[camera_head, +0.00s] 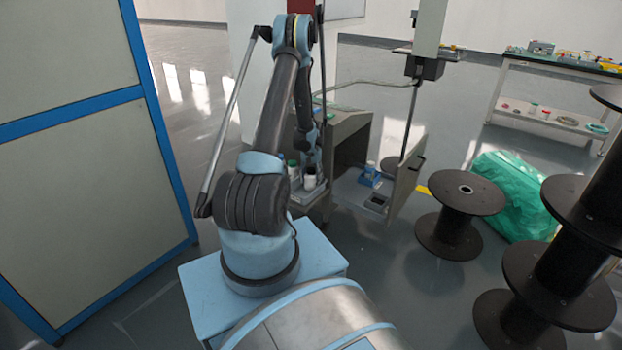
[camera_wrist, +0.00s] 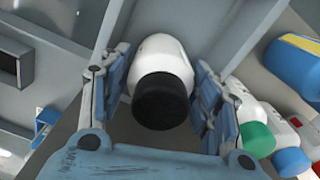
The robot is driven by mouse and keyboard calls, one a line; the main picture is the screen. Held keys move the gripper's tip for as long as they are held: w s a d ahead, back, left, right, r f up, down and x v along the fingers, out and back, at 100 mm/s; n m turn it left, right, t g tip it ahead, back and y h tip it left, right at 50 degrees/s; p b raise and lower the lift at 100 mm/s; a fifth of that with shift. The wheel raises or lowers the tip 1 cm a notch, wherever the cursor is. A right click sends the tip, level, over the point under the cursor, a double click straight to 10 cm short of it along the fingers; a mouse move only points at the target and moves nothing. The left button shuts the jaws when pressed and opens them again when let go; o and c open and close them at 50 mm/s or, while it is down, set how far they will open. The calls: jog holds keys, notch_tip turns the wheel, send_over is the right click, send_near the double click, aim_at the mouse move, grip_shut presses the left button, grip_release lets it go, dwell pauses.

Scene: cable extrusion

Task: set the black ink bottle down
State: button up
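The black ink bottle (camera_wrist: 161,92), white with a black cap, sits between the two blue finger pads of my gripper (camera_wrist: 164,88) in the wrist view. The pads appear to press on its sides, so my gripper looks shut on it. The cap faces the wrist camera, and the base of the bottle is hidden. In the head view the bottle (camera_head: 310,179) shows small below my gripper (camera_head: 311,164), at the tray of bottles. I cannot tell whether its base touches a surface.
An open cabinet door (camera_head: 407,178) stands to the right. Black spools (camera_head: 460,205) stand on the floor.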

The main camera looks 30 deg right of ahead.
notch_tip(320, 180, up, 12)
jog(key=shift+a+r, duration=0.1)
jog(key=shift+r, duration=0.05)
jog(key=s+a+r+n+t, duration=0.15)
jog(key=s+a+r, duration=0.25)
jog(key=a+r, duration=0.9)
jog(key=s+a+r+n+g, duration=0.1)
jog(key=s+a+r+n, duration=0.2)
jog(key=a+r, duration=0.9)
jog(key=s+a+n+t, duration=0.1)
jog(key=s+a+n, duration=0.2)
jog(key=s+a, duration=0.95)
jog(key=s+a+f+n, duration=0.3)
jog(key=s+a+f, duration=0.2)
jog(key=s, duration=0.6)
jog(key=shift+s+a+t, duration=0.35)
jog(key=shift+s+a, duration=0.05)
jog(key=shift+a, duration=0.9)
